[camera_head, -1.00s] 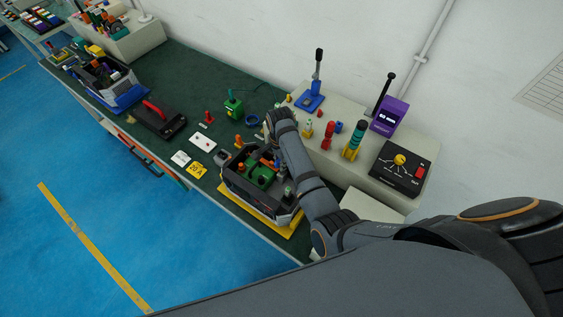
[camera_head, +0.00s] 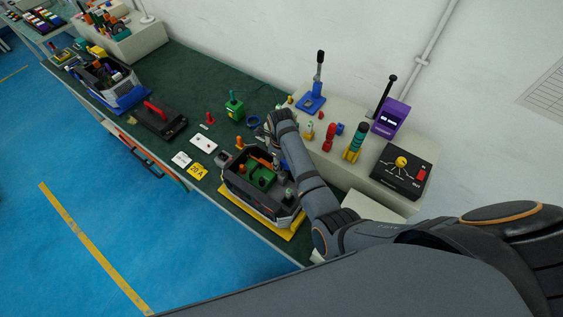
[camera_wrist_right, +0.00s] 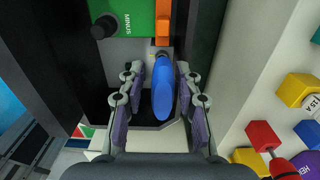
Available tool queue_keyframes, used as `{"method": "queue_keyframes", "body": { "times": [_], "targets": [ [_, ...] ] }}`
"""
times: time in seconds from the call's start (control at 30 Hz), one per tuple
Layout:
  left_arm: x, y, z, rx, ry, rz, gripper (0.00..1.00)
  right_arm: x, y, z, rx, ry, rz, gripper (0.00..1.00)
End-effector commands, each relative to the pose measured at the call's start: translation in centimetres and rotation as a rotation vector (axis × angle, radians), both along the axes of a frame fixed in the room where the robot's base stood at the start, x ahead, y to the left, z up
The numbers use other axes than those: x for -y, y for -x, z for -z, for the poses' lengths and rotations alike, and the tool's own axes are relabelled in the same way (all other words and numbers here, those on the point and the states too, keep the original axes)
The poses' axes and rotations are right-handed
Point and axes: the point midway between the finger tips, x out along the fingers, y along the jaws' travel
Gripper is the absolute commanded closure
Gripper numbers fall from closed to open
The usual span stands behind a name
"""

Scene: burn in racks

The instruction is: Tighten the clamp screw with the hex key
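In the right wrist view, a long blue handle (camera_wrist_right: 162,92) with a short grey end points at an orange block (camera_wrist_right: 163,28) beside a green block (camera_wrist_right: 125,18) marked MINUS. The blue handle may be the hex key; I cannot tell for sure. My right gripper (camera_wrist_right: 161,75) has its two fingers either side of the handle, with narrow gaps visible, so it looks open around it. In the head view, my right arm reaches over the dark open-topped unit (camera_head: 236,190) holding green parts; its fingers are hidden there. The clamp screw cannot be made out. My left gripper is not in view.
A beige ledge (camera_head: 375,163) right of the unit carries a purple device (camera_head: 391,118), a black dial box (camera_head: 401,169) and several small coloured tools. A black case with a red handle (camera_head: 157,110) lies left on the green bench. Blue floor is clear in front.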

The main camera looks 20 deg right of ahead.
Motion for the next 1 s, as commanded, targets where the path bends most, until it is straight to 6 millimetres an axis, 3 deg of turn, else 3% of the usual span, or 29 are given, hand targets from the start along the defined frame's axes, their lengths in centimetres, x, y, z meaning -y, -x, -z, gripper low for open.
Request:
{"method": "queue_keyframes", "body": {
  "times": [0.27, 0.73, 1.0],
  "targets": [
    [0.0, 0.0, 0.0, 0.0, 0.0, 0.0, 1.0, 0.1, -0.3, -0.6, 0.008, 0.002, 0.0, 0.66],
    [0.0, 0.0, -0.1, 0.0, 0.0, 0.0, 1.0, 0.1, -0.3, -5.0, 0.01, 0.002, -0.001, 0.66],
    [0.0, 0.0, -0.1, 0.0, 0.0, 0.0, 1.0, 0.0, -0.3, -5.7, 0.008, 0.001, -0.002, 0.66]
  ]
}}
